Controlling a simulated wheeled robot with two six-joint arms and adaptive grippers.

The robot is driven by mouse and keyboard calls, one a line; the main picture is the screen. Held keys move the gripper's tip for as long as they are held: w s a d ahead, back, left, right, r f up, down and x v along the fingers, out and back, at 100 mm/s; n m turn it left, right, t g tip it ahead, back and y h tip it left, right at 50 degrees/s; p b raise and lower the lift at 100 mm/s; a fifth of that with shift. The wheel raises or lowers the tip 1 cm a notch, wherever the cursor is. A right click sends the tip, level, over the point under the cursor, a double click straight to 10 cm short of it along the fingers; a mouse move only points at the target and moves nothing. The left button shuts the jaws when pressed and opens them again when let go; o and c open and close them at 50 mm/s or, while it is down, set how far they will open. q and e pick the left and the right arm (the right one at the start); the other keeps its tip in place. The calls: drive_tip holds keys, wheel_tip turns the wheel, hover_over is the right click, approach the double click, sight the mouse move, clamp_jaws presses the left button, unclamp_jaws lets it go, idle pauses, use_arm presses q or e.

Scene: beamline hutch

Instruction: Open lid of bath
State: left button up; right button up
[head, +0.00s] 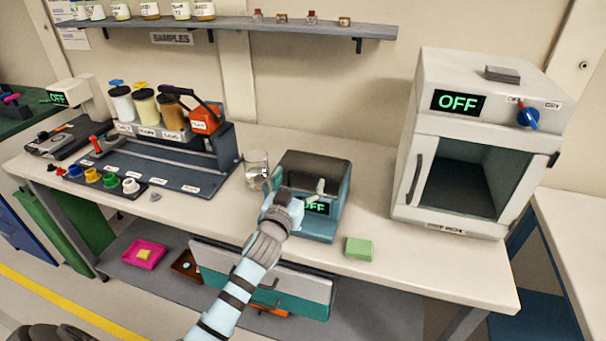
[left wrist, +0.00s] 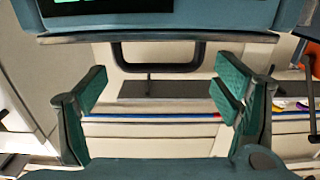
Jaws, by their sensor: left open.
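The bath (head: 325,222) is a teal box with a dark top and a green OFF display on its front, in the middle of the bench. Its dark lid (head: 312,168) looks closed. My left gripper (head: 306,198) is open at the front of the bath and partly covers the display. In the left wrist view, the bath's front (left wrist: 215,12) fills the top edge, and a black U-shaped handle (left wrist: 160,67) stands out from the grey lid edge. The open left gripper (left wrist: 160,84) has one finger to each side of this handle, with gaps visible. My right gripper is not in view.
A glass beaker (head: 257,168) stands close left of the bath. A green block (head: 359,248) lies at its front right. A white oven (head: 455,140) stands farther right, a rack of jars (head: 150,130) to the left. A shelf (head: 230,25) hangs above.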

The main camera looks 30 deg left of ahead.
sight(302, 174)
use_arm(q)
drive_tip(key=shift+w+a, duration=0.15)
drive_tip(key=shift+w, duration=0.7)
drive_tip(key=shift+w+a, duration=0.15)
drive_tip(key=shift+w, duration=0.65)
drive_tip(key=c, duration=1.4)
drive_tip(key=shift+r, duration=0.1)
drive_tip(key=shift+c, duration=0.2)
